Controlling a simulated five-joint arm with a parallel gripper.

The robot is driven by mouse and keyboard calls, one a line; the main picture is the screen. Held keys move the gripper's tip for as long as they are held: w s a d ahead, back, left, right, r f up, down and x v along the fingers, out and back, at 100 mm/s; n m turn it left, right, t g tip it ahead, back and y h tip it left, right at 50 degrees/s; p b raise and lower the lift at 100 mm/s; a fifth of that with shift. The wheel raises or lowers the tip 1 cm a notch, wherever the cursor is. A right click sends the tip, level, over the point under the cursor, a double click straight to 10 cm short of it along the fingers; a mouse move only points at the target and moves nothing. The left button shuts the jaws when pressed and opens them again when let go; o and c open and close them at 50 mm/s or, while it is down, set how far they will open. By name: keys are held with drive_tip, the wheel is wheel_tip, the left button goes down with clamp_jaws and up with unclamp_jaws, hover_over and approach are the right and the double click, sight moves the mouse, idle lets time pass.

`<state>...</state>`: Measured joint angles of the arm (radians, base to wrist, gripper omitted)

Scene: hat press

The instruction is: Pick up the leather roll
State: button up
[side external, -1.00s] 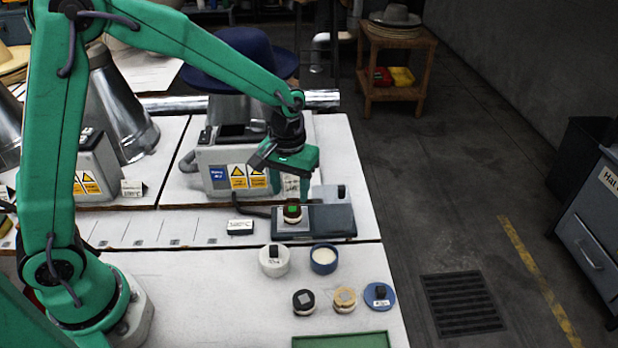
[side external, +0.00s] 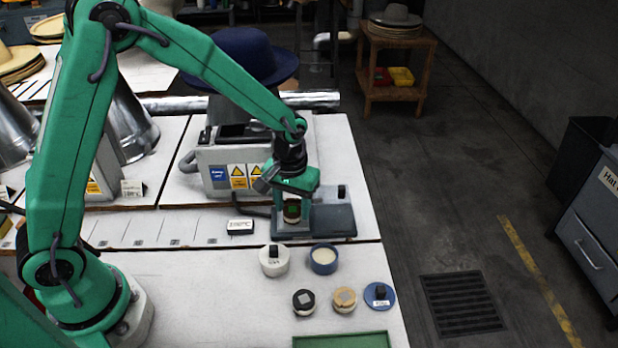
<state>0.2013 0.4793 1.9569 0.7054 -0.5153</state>
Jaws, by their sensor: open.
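A small round piece (side external: 291,212), with a pale side and a dark top lit green, stands on the left part of a dark flat device (side external: 330,222). It seems to be the leather roll, but it is too small to be sure. My gripper (side external: 291,212) is open and low over this piece, its fingers down around it. Whether a finger touches it cannot be told. The gripper partly hides the piece.
A white pot (side external: 274,263), a blue cup (side external: 324,261), a black-topped piece (side external: 303,304), a tan-topped piece (side external: 344,302) and a blue disc (side external: 381,298) stand in front. Behind is a grey machine (side external: 218,172) under a blue hat (side external: 245,58).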

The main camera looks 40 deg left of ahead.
sight(292, 209)
drive_tip(key=c, duration=0.8)
drive_tip(key=shift+o, duration=0.2)
drive_tip(key=shift+r, duration=0.1)
drive_tip(key=shift+r, duration=0.85)
wheel_tip(292, 209, up, 3)
drive_tip(key=shift+f, duration=0.2)
drive_tip(key=s+d+r, duration=0.6)
drive_tip(key=s+d, duration=0.2)
drive_tip(key=shift+d+r, duration=0.3)
